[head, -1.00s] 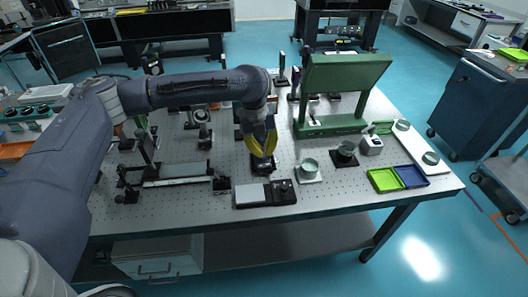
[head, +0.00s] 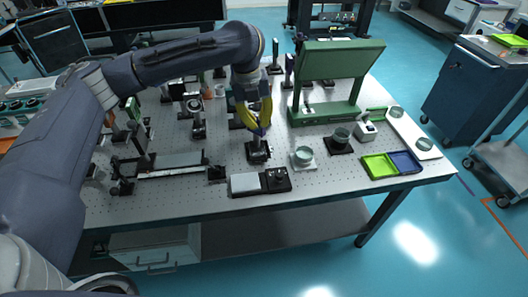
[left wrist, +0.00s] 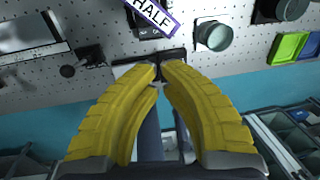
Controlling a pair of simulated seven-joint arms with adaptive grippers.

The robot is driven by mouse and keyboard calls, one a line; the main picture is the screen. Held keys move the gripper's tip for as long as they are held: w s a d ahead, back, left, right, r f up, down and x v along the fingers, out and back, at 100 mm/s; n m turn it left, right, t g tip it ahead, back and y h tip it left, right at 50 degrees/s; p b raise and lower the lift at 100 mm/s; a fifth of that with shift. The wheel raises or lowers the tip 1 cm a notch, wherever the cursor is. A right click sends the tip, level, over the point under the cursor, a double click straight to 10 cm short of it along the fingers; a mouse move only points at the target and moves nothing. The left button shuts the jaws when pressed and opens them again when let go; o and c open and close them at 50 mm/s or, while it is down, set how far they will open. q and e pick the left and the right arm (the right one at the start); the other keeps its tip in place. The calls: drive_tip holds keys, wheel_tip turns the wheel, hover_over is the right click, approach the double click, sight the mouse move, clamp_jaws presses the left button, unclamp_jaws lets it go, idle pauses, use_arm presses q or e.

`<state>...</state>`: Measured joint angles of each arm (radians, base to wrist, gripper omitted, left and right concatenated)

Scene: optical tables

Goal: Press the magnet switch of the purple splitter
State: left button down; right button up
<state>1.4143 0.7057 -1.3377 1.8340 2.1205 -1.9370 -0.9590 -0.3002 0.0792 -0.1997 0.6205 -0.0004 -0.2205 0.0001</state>
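In the left wrist view a plate with a purple edge and the word HALF (left wrist: 152,14) is partly cut off at the top; it stands on a black mount (left wrist: 150,33). In the head view a black mount (head: 258,152) stands just below my left gripper (head: 260,131), and no purple shows clearly there. My left gripper's yellow fingers are shut with nothing between them; they also show in the left wrist view (left wrist: 160,68). The tips are apart from the mount. The magnet switch is too small to make out. My right gripper is not in view.
A black base with a light pad (head: 245,183) lies in front of the mount. Round cups on square bases (head: 303,157) stand to its right, with green (head: 378,167) and blue (head: 405,162) trays beyond. A green panel stand (head: 335,75) is behind. Other optics crowd the left.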

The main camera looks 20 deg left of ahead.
sight(266, 159)
use_arm(q)
drive_tip(key=f, duration=0.4)
drive_tip(key=d+f, duration=0.1)
drive_tip(key=f, duration=0.4)
drive_tip(key=w+f, duration=0.1)
drive_tip(key=f, duration=0.4)
drive_tip(key=shift+d, duration=0.35)
drive_tip(key=shift+d+f, duration=0.2)
drive_tip(key=shift+f, duration=0.3)
drive_tip(key=shift+s+f, duration=0.1)
drive_tip(key=shift+f, duration=0.05)
drive_tip(key=shift+s, duration=0.1)
drive_tip(key=shift+r, duration=0.85)
drive_tip(key=shift+w+r, duration=0.1)
drive_tip(key=shift+w, duration=0.1)
